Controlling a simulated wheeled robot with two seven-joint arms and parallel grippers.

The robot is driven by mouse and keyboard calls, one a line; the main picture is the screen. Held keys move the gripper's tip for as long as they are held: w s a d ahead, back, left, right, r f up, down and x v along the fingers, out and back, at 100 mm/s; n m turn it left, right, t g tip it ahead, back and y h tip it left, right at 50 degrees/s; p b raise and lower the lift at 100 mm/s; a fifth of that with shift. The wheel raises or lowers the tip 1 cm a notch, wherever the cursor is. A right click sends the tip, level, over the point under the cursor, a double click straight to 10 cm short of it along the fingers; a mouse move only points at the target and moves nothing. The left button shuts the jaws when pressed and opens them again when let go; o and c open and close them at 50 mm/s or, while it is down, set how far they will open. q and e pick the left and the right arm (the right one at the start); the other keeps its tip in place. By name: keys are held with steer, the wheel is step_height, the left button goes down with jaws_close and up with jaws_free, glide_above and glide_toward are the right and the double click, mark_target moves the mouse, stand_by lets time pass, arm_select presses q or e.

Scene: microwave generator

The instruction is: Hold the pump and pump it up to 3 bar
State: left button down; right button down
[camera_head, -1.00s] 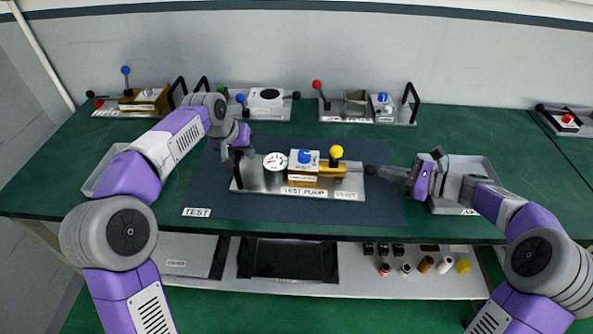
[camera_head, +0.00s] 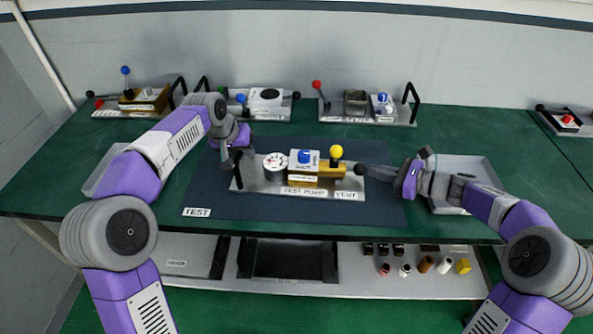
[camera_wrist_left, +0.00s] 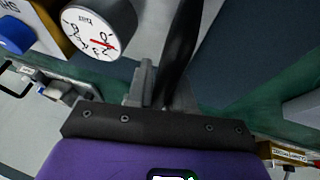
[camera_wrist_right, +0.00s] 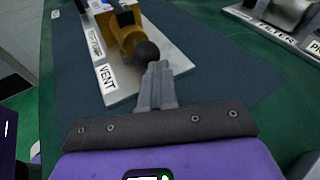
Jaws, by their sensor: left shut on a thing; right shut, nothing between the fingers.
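The test pump (camera_head: 325,194) sits on the dark mat, with a round white gauge (camera_head: 275,161), a blue knob (camera_head: 304,156), a yellow ball knob (camera_head: 336,152) and a black ball (camera_head: 359,169) on its right end. My left gripper (camera_head: 233,160) is shut on the black handle (camera_wrist_left: 181,45) at the pump's left end. The left wrist view shows the gauge (camera_wrist_left: 98,28) with a red needle; its exact reading is unclear. My right gripper (camera_wrist_right: 158,82) is shut and empty, its tips against or very near the black ball (camera_wrist_right: 147,54).
Other devices stand along the back, including a red-knobbed one (camera_head: 318,86) and a blue-knobbed one (camera_head: 125,72). A grey tray (camera_head: 470,167) lies beneath my right arm, another (camera_head: 103,172) at left. The front of the mat (camera_head: 290,217) is clear.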

steer(key=shift+a, duration=0.2)
steer(key=shift+a, duration=0.25)
steer(key=shift+s+d, duration=0.15)
steer(key=shift+d, duration=2.9)
steer(key=shift+a, duration=1.65)
